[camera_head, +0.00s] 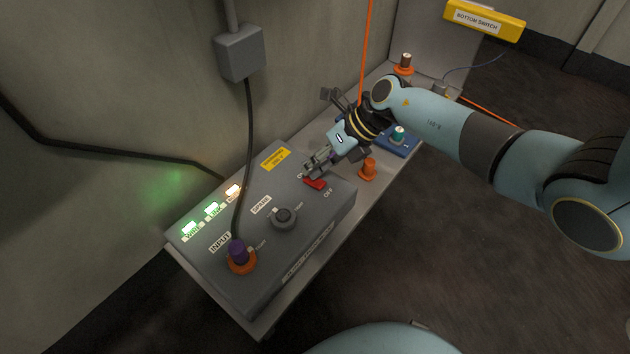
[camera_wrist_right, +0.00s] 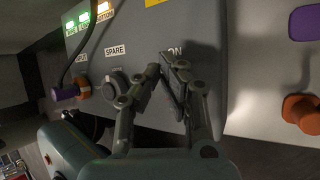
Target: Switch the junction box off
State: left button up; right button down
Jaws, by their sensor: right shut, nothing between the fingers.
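The junction box (camera_head: 330,215) is a grey box on a narrow bench, with a sloped panel. Its red switch (camera_head: 315,183) sits near the panel's right end, between a partly hidden ON label and an OFF label (camera_head: 328,194). My right gripper (camera_head: 311,168) is shut and empty, its fingertips right at the switch on the ON side; I cannot tell whether they touch. In the right wrist view the fingertips (camera_wrist_right: 168,70) are just below the ON label (camera_wrist_right: 175,51) and hide the switch. Which way the switch is set is unclear. My left gripper is not in view.
Two green lamps (camera_head: 211,209) and an orange-white lamp (camera_head: 233,191) glow on the panel. A purple plug (camera_head: 237,250) with a black cable sits at INPUT, beside the capped SPARE socket (camera_head: 284,217). An orange socket (camera_head: 367,169) and a blue block (camera_head: 397,145) stand beyond the box.

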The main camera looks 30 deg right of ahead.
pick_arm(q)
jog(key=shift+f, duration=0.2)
pick_arm(e)
jog(key=shift+f, duration=0.4)
pick_arm(q)
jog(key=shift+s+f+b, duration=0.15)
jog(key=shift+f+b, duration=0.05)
jog(key=shift+b, duration=0.1)
pick_arm(e)
jog(key=shift+s+f, duration=0.15)
jog(key=shift+f, duration=0.15)
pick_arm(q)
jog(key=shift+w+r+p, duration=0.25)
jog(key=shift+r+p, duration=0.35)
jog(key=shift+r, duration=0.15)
pick_arm(e)
jog(key=shift+r, duration=0.75)
jog(key=r+p, duration=0.2)
jog(key=w+r+p, duration=0.1)
jog(key=r+p, duration=0.1)
jog(key=r, duration=0.1)
jog(key=shift+a+r, duration=0.1)
jog(key=shift+a, duration=0.05)
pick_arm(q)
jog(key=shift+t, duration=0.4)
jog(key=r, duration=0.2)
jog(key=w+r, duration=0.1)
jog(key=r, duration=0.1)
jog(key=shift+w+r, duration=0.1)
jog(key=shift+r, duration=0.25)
